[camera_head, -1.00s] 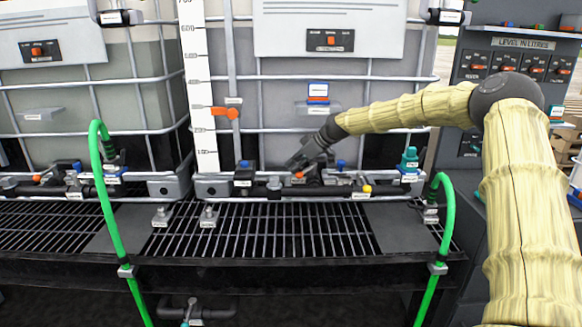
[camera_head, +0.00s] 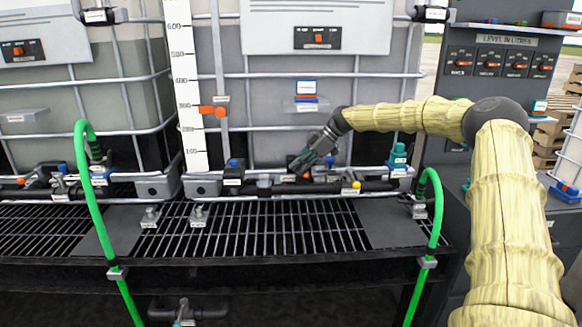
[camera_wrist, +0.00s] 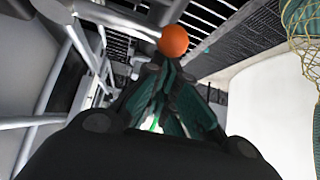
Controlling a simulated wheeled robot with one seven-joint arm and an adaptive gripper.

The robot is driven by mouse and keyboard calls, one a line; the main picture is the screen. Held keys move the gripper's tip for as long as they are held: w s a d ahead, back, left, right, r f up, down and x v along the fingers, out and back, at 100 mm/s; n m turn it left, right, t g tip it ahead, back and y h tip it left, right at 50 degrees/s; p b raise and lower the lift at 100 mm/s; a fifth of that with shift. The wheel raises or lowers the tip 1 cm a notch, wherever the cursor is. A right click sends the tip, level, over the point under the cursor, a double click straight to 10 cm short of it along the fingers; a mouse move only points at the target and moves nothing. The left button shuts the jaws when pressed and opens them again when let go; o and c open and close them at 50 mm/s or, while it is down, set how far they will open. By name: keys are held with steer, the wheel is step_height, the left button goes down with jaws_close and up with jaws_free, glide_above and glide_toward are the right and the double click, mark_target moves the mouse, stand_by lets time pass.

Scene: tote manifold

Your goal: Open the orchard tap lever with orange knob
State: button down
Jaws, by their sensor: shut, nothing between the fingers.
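The orange knob (camera_wrist: 174,39) shows as a round ball just past my fingertips in the wrist view. In the head view the knob (camera_head: 306,175) is a small orange spot at the pipe below the middle tank, partly covered by my gripper. The lever arm under it is too small and hidden to make out. My gripper (camera_head: 298,170) points down and left at the knob. In the wrist view my gripper (camera_wrist: 160,67) is shut and empty, its tips close against or beside the knob; I cannot tell whether they touch.
Along the pipe stand a blue knob (camera_head: 235,163), a yellow knob (camera_head: 356,185) and a teal fitting (camera_head: 398,155). Green hoses (camera_head: 92,190) rise at left and right (camera_head: 436,205). The grating (camera_head: 270,228) before the pipe is mostly clear. A level scale (camera_head: 186,85) stands behind.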

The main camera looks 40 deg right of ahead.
steer(key=shift+d, duration=0.15)
stand_by(0.4)
steer(key=p+v, duration=0.4)
steer(key=v, duration=0.6)
steer(key=shift+w, duration=0.35)
